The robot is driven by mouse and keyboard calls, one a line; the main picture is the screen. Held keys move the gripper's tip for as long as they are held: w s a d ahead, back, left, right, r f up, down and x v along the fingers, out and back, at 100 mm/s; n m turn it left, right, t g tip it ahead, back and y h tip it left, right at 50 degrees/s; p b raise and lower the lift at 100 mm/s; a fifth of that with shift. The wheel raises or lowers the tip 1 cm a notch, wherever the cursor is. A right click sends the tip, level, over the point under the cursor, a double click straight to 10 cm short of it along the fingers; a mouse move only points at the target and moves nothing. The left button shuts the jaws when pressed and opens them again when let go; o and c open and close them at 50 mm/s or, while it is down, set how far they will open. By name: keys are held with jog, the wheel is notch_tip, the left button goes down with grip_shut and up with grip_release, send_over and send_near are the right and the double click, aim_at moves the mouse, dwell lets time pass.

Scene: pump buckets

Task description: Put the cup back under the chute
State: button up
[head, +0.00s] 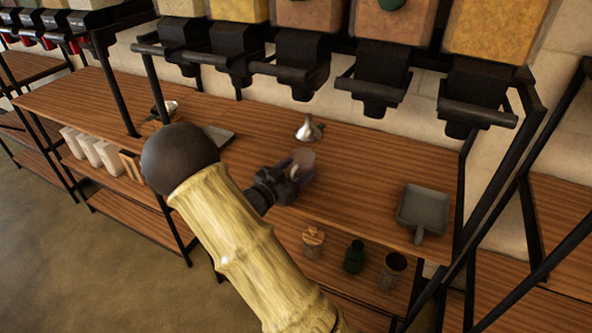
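My gripper (278,186) is dark and reaches low over the wooden counter, near the middle of the head view. A small, pale, see-through cup (302,162) is at its fingertips, partly hidden by them. I cannot tell whether the fingers are closed on the cup, or whether the cup rests on the counter. A row of black chutes hangs under the bins above the counter. One chute (301,68) is behind and above the cup, and another chute (375,82) is to its right.
A metal funnel (308,129) stands behind the cup. A grey scoop (424,210) lies at the counter's right end, and a flat grey tray (216,136) is at left. Jars, including a green one (354,257), stand on the lower shelf. Black frame posts flank the counter.

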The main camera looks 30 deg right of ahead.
jog(key=o, duration=0.3)
jog(key=shift+r, duration=0.15)
jog(key=shift+a, duration=0.2)
jog(key=v, duration=1.1)
jog(key=shift+s+a, duration=0.25)
jog(key=shift+a, duration=0.05)
jog(key=shift+w, duration=0.15)
